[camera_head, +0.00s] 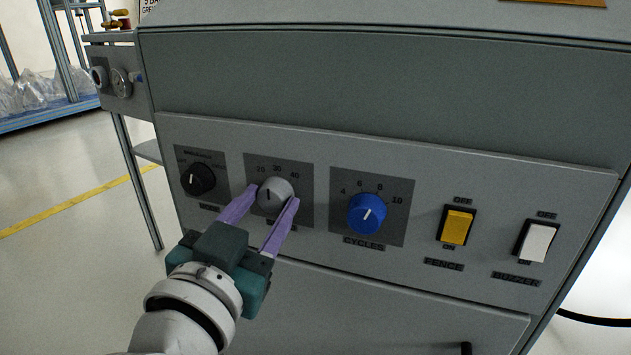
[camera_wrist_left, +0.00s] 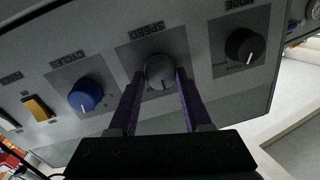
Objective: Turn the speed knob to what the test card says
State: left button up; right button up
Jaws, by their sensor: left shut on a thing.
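The grey speed knob (camera_head: 275,194) sits on a dark plate marked 20, 30 and 40 on the grey control panel. My left gripper (camera_head: 274,197) has its two purple fingers on either side of this knob and is shut on it. In the left wrist view the speed knob (camera_wrist_left: 159,72) shows between the fingertips, under the word SPEED. The knob's pointer line shows, but the exact value it points at is hard to tell. The test card cannot be made out in these views. My right gripper is not in view.
A black mode knob (camera_head: 198,179) is left of the speed knob, and a blue cycles knob (camera_head: 367,213) is right of it. A yellow rocker switch (camera_head: 456,226) and a white buzzer switch (camera_head: 536,242) are further right. Open floor lies at the left.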

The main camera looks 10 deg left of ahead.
pick_arm(q)
grip_shut()
jog(key=n+p, duration=0.2)
jog(key=n, duration=0.1)
jog(key=shift+r, duration=0.15)
jog(key=shift+n+p, duration=0.65)
jog(key=shift+n, duration=0.45)
jog(key=shift+a+n+g+p, duration=0.1)
jog(key=shift+n+g+p, duration=0.25)
jog(key=shift+n, duration=0.85)
